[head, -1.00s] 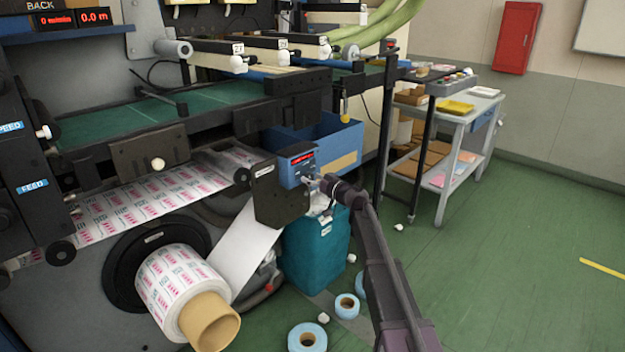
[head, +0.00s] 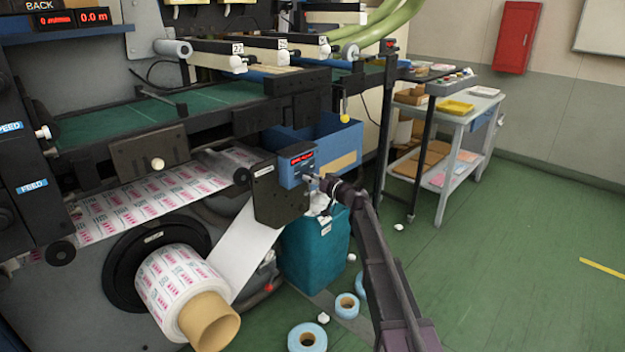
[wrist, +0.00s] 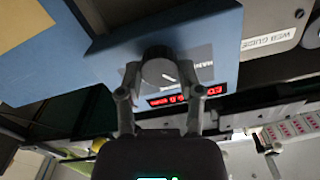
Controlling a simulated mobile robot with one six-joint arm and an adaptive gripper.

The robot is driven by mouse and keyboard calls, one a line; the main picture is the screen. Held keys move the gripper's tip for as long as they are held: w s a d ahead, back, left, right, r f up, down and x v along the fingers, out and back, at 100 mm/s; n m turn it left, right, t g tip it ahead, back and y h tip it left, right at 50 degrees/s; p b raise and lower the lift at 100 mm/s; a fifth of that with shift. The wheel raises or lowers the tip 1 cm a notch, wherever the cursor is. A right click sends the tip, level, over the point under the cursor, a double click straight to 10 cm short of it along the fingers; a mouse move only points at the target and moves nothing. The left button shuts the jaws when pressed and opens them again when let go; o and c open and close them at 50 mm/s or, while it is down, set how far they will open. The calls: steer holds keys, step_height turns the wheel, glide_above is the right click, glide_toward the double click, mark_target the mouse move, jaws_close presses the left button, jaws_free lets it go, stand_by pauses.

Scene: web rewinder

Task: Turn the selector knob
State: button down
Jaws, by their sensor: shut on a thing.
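The selector knob (wrist: 158,67) is a dark round knob with a white pointer line, on the blue face of a small control box (wrist: 215,40). In the wrist view my gripper (wrist: 158,75) has one finger on each side of the knob, shut on it. The pointer line slants across the knob's face. A red lit display (wrist: 185,97) sits beside the knob. In the head view the blue control box (head: 297,165) is at the middle, and my gripper (head: 312,180) reaches its front from the right. The knob is too small and covered to make out there.
A printed label roll (head: 175,285) on a brown core stands below left. A teal bin (head: 318,250) is under the box, with several blue tape rolls (head: 306,338) on the floor. A cart (head: 460,130) stands at the back right.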

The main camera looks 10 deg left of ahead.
steer(key=shift+m, duration=3.9)
steer(key=shift+c, duration=1.3)
jaws_free()
steer(key=shift+a, duration=0.1)
steer(key=v, duration=1.2)
